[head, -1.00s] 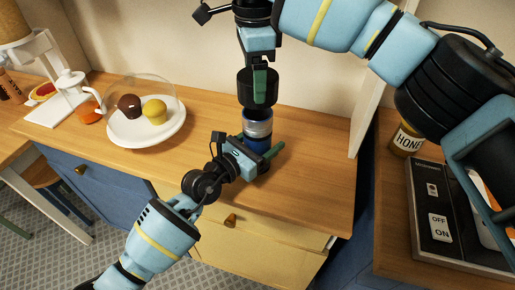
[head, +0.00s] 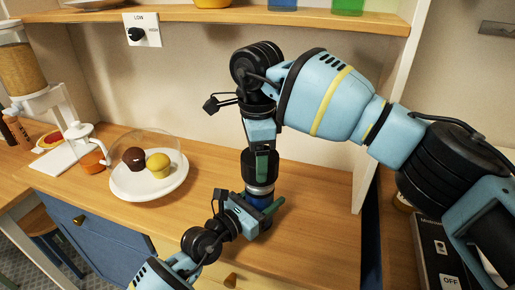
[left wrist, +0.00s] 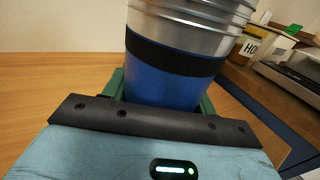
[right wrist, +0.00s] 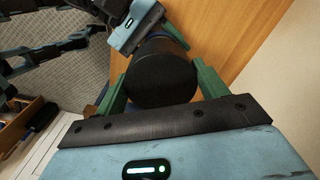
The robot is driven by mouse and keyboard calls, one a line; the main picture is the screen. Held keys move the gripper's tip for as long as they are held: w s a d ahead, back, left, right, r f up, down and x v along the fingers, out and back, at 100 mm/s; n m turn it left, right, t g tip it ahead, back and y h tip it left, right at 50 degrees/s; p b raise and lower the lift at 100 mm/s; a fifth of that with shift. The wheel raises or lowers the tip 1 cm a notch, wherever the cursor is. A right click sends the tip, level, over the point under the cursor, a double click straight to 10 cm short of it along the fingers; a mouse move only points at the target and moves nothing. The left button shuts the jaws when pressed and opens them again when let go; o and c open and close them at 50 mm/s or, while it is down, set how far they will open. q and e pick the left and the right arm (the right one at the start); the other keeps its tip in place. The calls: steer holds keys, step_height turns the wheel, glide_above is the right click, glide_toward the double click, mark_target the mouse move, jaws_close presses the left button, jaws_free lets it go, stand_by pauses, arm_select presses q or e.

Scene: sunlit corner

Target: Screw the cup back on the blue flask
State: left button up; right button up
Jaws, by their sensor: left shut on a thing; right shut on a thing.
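The blue flask (head: 254,200) stands upright on the wooden counter, with its silver neck showing above the blue body. My left gripper (head: 262,212) is shut on its body; the left wrist view shows the blue wall (left wrist: 160,85), a black band and silver threads between green fingers. My right gripper (head: 262,166) points down and is shut on the cup, whose round dark top (right wrist: 160,75) fills the space between the fingers. Some silver shows below the cup's rim; I cannot tell whether they touch.
A white plate (head: 125,188) with two muffins under a clear dome stands to the left. A dispenser (head: 22,65) and a small clear jug (head: 88,140) stand farther left. A shelf (head: 170,15) runs above. The counter to the right of the flask is clear.

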stand_by(0.5)
steer(key=shift+f, duration=0.85)
steer(key=shift+f, duration=0.6)
